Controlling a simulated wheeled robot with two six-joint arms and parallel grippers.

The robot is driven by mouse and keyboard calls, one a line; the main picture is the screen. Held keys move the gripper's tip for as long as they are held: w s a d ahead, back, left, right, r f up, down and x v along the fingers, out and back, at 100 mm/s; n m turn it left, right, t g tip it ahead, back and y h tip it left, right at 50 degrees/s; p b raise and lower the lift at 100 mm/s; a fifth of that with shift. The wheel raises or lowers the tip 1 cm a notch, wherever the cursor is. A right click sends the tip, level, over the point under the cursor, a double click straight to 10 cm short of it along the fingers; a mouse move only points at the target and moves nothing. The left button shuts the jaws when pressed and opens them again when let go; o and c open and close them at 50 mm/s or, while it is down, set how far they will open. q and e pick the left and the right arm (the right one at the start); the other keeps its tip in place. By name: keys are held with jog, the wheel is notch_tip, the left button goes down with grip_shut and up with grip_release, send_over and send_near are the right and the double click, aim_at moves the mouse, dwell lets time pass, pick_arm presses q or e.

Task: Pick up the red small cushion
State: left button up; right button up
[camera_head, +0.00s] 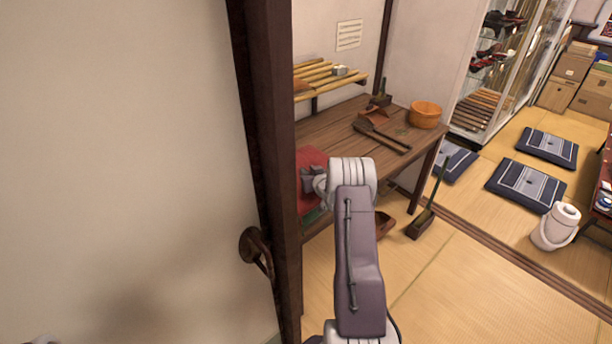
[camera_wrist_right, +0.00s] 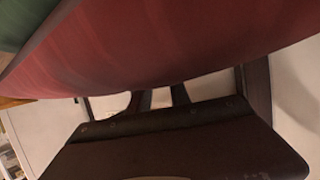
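The red small cushion (camera_head: 309,157) lies at the left end of the wooden table, partly hidden by the dark post and my right gripper. My right gripper (camera_head: 311,180) is at the cushion, overlapping it in the head view; its fingertips do not show clearly. In the right wrist view the red cushion (camera_wrist_right: 170,45) fills the upper part, very close to the camera. I cannot tell whether the fingers are open or shut on it. My left gripper is not in view.
A green item (camera_wrist_right: 20,22) borders the red cushion. The dark wooden post (camera_head: 265,130) stands just left of my right gripper. The table (camera_head: 335,130) holds a dustpan (camera_head: 382,136) and an orange tub (camera_head: 425,114). A wall shelf (camera_head: 325,82) hangs above it.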

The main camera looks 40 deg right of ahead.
jog(key=shift+w+d+f, duration=0.15)
jog(key=shift+w+f, duration=0.1)
jog(key=shift+w, duration=0.2)
jog(key=shift+s+r, duration=0.1)
grip_shut()
dwell(1.0)
